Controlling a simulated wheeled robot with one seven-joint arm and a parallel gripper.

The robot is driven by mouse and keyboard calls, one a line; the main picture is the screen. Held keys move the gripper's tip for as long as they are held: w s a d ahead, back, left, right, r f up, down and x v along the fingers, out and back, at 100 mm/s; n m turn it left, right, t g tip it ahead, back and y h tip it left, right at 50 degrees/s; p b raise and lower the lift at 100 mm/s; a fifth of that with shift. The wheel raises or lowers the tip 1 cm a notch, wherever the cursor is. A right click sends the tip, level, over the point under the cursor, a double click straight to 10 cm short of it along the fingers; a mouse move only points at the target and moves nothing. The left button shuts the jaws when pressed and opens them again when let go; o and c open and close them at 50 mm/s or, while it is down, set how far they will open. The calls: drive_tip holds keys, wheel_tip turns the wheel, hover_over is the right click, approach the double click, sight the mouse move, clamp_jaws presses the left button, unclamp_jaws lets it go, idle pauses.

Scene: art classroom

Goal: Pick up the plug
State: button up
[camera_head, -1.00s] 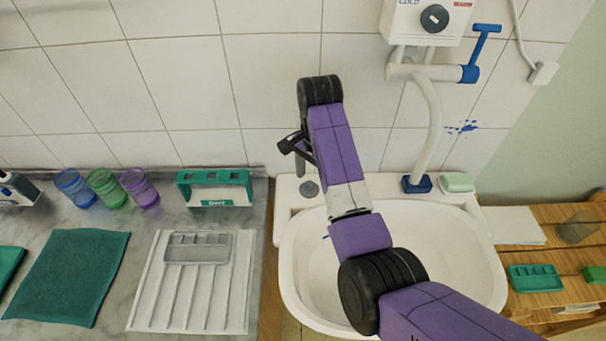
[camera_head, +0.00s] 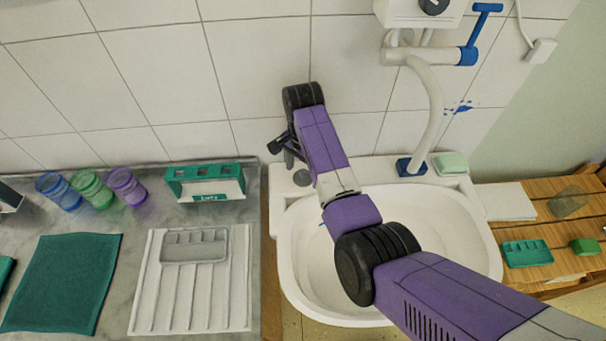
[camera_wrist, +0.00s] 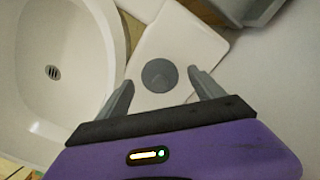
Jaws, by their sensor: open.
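The plug (camera_head: 302,178) is a small grey round disc on the white ledge at the back left corner of the sink (camera_head: 288,255). In the wrist view the plug (camera_wrist: 159,75) lies flat on the white ledge, centred between my two grey fingertips. My gripper (camera_wrist: 159,84) is open and empty, pointing down over the plug with a finger to either side. In the head view my gripper (camera_head: 287,151) is dark, just above the ledge, and partly hides the plug's surroundings. The exact height above the plug is hard to tell.
The tiled wall (camera_head: 260,60) stands close behind my gripper. A green and white holder (camera_head: 207,185) stands on the counter to the left. The basin's drain (camera_wrist: 53,72) shows at left in the wrist view. A white pipe (camera_head: 432,115) rises right of my arm.

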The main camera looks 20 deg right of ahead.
drive_tip(key=shift+f, duration=0.2)
drive_tip(key=c, duration=1.4)
drive_tip(key=shift+r, duration=0.2)
